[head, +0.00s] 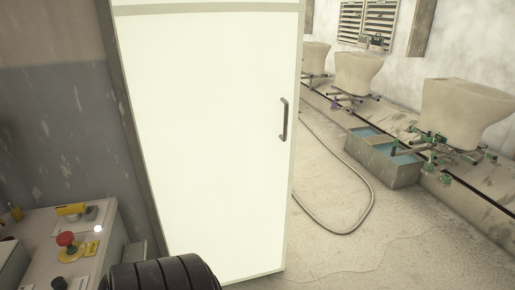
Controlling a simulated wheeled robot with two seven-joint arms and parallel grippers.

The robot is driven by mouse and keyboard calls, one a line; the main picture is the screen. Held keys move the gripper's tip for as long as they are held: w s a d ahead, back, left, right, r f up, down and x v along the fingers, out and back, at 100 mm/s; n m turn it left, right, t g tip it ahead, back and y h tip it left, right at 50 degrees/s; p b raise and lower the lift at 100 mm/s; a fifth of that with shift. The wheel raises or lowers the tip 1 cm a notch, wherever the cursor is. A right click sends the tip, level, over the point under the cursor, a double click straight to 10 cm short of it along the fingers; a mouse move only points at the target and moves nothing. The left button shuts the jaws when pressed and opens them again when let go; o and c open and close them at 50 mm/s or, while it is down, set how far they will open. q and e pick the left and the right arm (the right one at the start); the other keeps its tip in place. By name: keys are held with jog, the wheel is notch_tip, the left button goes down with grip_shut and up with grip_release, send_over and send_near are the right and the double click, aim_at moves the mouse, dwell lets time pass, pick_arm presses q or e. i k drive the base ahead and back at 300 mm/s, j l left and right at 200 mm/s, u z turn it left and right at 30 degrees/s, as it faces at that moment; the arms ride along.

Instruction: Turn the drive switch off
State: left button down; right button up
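A pale control box (115,240) stands at the bottom left. On its top are a red mushroom button (66,239) on a dark base, a yellow block (72,210), a small yellow plate (91,248), a bright white lamp (98,229) and a black knob (59,283) at the lower edge. A small yellow and dark part (15,212) shows at the far left. I cannot tell which of these is the drive switch, nor its position. Neither of my grippers shows.
A tall white door panel (215,140) with a dark handle (284,119) fills the middle. Beyond it, several pale toilet-like basins (460,110) stand on fixtures along a track. A trough with blue liquid (385,165) and a hose (355,215) lie on the floor. The floor at right is open.

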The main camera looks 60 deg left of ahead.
aim_at(73, 211)
jog(key=u, duration=3.35)
